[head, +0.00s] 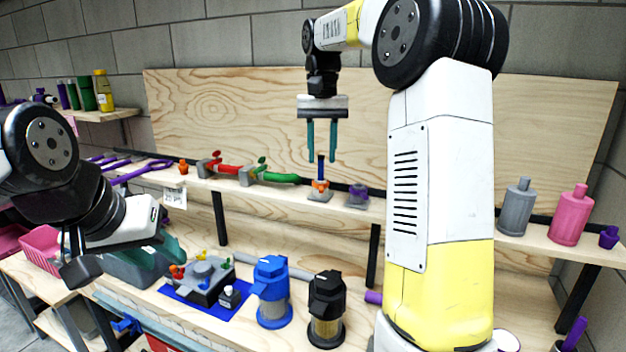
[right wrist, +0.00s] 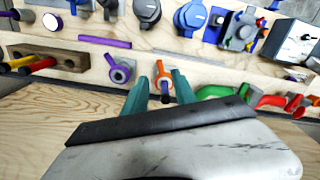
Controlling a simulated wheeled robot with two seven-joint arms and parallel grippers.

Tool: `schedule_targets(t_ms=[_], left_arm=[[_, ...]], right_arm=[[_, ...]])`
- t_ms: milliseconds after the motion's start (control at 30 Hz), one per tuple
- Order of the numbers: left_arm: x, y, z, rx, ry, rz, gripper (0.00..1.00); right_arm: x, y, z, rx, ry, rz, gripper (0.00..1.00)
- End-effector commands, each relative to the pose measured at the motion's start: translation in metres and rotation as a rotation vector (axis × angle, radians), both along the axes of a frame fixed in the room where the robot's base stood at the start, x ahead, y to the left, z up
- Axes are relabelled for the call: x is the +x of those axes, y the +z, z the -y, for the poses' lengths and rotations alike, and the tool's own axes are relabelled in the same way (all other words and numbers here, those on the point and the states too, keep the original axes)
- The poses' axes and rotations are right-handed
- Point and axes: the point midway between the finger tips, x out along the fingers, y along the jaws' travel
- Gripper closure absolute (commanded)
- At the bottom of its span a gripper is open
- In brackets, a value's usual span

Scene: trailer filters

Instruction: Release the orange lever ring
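The orange lever ring (head: 320,185) sits low around a blue upright post on a small grey block on the wooden shelf. It also shows in the right wrist view (right wrist: 163,78), between and beyond my fingertips. My right gripper (head: 322,160) points down above it, with its two teal fingers apart and nothing held. The top of the blue post (head: 321,168) reaches about the height of the fingertips; the ring is below them. My left gripper (head: 160,255) is at the lower left over a grey bin, its teal fingers partly hidden, so its opening is unclear.
A purple ring fixture (head: 357,196) stands close right of the orange one. Green (head: 275,177) and red (head: 228,169) valve handles lie to its left. Blue (head: 271,290) and black (head: 327,308) filter housings stand on the lower bench. A wooden backboard (head: 230,110) rises behind the shelf.

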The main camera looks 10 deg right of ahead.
Motion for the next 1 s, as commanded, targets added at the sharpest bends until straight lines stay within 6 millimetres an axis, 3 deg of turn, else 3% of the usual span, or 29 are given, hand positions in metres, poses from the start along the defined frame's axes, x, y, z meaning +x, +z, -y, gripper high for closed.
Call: schedule_targets(t_ms=[433, 833, 867, 1000], left_arm=[[0.0, 0.0, 0.0, 0.0, 0.0, 0.0, 0.62], [0.0, 0.0, 0.0, 0.0, 0.0, 0.0, 0.62], [0.0, 0.0, 0.0, 0.0, 0.0, 0.0, 0.62], [0.0, 0.0, 0.0, 0.0, 0.0, 0.0, 0.62]], right_arm=[[-0.001, -0.064, 0.0, -0.001, 0.0, -0.001, 0.67], [0.0, -0.075, 0.0, 0.0, 0.0, 0.001, 0.67], [0.0, -0.075, 0.0, 0.0, 0.0, 0.001, 0.69], [0.0, -0.075, 0.0, 0.0, 0.0, 0.001, 0.97]])
